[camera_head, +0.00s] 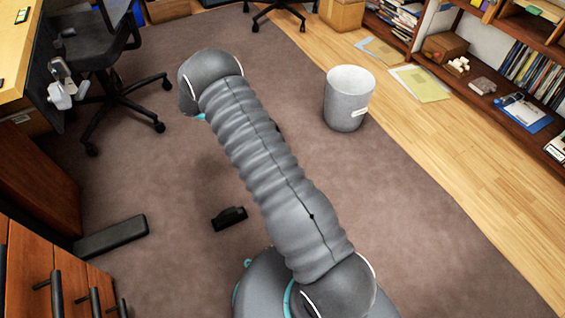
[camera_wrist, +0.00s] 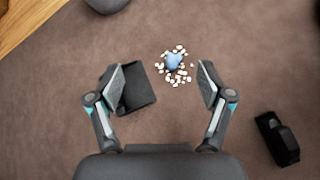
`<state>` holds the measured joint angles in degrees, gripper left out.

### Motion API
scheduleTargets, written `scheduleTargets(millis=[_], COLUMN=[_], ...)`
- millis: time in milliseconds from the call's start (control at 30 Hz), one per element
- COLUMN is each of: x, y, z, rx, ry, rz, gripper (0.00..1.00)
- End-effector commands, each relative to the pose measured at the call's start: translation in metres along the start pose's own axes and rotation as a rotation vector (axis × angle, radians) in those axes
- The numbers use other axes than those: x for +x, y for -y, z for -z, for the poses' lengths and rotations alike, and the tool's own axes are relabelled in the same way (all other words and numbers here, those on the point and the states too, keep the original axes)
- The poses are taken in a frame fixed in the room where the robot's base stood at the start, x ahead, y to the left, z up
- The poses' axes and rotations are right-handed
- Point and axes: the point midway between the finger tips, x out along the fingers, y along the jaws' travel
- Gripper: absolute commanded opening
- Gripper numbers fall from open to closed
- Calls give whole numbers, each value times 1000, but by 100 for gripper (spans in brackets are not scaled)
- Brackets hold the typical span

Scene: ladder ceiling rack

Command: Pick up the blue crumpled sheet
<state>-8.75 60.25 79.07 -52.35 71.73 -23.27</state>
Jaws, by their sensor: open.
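The blue crumpled sheet (camera_wrist: 173,61) is a small pale blue lump on the brown carpet in the wrist view. Several small white bits lie scattered around it. My gripper (camera_wrist: 161,86) is open, with one finger on each side of the picture and nothing held between them. The sheet shows between the two fingers, slightly right of the middle and toward the far end of the fingertips. It appears below the fingers on the floor; the exact height gap cannot be told. In the head view my arm hides the sheet and my gripper.
A black pan-like object (camera_wrist: 138,92) lies beside the left finger. Another black object (camera_wrist: 277,138) lies at right. The head view shows a pale waste bin (camera_head: 347,98), an office chair (camera_head: 100,75), a black object (camera_head: 229,218) and a shelf (camera_head: 480,90).

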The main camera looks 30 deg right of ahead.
Motion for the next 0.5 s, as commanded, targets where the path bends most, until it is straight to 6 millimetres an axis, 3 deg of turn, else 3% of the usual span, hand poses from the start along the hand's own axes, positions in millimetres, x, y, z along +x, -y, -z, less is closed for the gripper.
scheduleTargets(millis=[33, 200, 333, 500], x=[18, 67, 100, 128], y=[5, 20, 34, 49], z=[23, 80, 116, 145], rx=[-43, -170, -254, -326], ry=[29, 121, 181, 233], rz=[-10, -55, -86, -116], gripper=[80, 80, 80, 80])
